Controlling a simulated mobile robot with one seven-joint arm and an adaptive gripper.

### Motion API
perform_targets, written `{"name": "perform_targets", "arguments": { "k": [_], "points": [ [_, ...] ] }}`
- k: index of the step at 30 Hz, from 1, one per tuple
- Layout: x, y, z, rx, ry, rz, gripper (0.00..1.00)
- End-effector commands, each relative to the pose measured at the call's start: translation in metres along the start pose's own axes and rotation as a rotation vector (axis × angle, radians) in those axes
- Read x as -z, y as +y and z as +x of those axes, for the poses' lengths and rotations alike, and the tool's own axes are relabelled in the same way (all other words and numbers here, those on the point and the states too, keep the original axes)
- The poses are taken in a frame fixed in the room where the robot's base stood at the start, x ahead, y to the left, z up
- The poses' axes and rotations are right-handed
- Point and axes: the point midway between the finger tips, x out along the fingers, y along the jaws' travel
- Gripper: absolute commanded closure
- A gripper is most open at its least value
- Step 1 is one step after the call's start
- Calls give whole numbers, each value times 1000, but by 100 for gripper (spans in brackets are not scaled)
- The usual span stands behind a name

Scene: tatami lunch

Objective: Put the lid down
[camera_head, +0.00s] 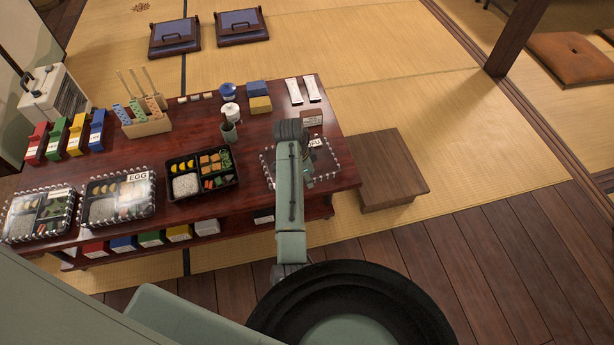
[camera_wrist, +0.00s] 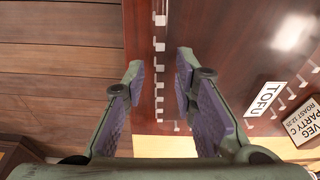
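The clear lid (camera_head: 326,160) with a white-dashed rim and a TOFU label (camera_head: 314,142) is at the right end of the dark red table (camera_head: 345,172). It looks flat and level, at or very near the tabletop. In the wrist view its dashed rim (camera_wrist: 159,45) runs between the two fingers of my gripper (camera_wrist: 160,85). The fingers stand apart, with a gap on both sides of the rim. In the head view my arm hides the fingertips and part of the lid. An open black bento box (camera_head: 236,182) with food stands left of the lid.
Two lidded bento boxes (camera_head: 150,205) (camera_head: 68,228) stand further left. A cup (camera_head: 229,132), white jar and sponge-like blocks (camera_head: 260,104) stand behind. A low wooden step (camera_head: 395,170) adjoins the table's right end.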

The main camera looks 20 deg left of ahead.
Motion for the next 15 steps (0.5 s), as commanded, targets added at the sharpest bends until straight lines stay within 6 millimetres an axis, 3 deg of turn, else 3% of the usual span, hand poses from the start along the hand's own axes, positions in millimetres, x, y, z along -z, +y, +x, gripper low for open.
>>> {"name": "perform_targets", "arguments": {
  "k": [5,15],
  "points": [
    [0,-1,-16,3,1,0,74],
    [1,-1,-90,4,2,2,74]
  ]
}}
